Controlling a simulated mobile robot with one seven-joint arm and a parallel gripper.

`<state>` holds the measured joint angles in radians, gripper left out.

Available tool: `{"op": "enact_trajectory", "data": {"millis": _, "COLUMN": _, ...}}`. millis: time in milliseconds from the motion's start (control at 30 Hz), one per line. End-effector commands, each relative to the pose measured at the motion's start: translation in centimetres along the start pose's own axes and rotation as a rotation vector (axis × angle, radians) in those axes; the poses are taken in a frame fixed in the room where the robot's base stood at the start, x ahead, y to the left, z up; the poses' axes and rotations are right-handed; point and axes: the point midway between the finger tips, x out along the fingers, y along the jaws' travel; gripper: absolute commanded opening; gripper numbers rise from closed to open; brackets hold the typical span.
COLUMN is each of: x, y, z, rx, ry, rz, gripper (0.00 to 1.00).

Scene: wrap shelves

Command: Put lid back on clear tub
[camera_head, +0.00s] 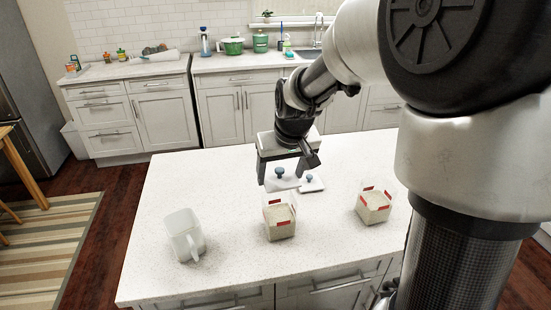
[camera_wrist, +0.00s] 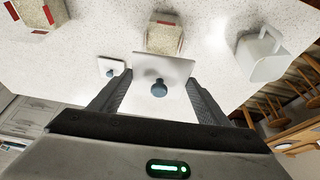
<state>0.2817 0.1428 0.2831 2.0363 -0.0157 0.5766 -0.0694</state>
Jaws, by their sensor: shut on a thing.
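My gripper (camera_head: 281,177) is shut on a pale square lid (camera_head: 284,185) with a blue knob, held over the counter just behind the middle clear tub (camera_head: 280,228). In the wrist view, my gripper (camera_wrist: 160,82) has its fingers at two opposite edges of this lid (camera_wrist: 176,68), with the knob between them. The middle tub (camera_wrist: 163,38) shows beyond the lid, uncovered, with red corner marks and pale grainy contents. A similar uncovered tub (camera_head: 374,210) stands to the right. A second lid with a blue knob (camera_head: 314,185) lies on the counter behind and right of the held one.
A white pitcher (camera_head: 184,235) stands on the island counter (camera_head: 185,180), left of the tubs. Most of the counter's left side is clear. Behind, a back counter (camera_head: 135,68) holds a green pot (camera_head: 233,46) and other items, across a floor gap.

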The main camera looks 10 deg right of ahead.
Motion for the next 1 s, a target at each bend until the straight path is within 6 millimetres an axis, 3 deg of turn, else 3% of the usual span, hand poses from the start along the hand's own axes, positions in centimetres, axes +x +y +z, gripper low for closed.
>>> {"op": "enact_trajectory", "data": {"millis": 267, "x": 0.7, "y": 0.0, "z": 0.3, "rx": 0.0, "ry": 0.0, "rz": 0.0, "gripper": 0.48}}
{"op": "enact_trajectory", "data": {"millis": 800, "x": 4.9, "y": 0.0, "z": 2.0, "rx": 0.0, "ry": 0.0, "rz": 0.0, "gripper": 0.48}}
{"op": "enact_trajectory", "data": {"millis": 1000, "x": 5.2, "y": 0.0, "z": 2.2, "rx": 0.0, "ry": 0.001, "rz": 0.0, "gripper": 0.48}}
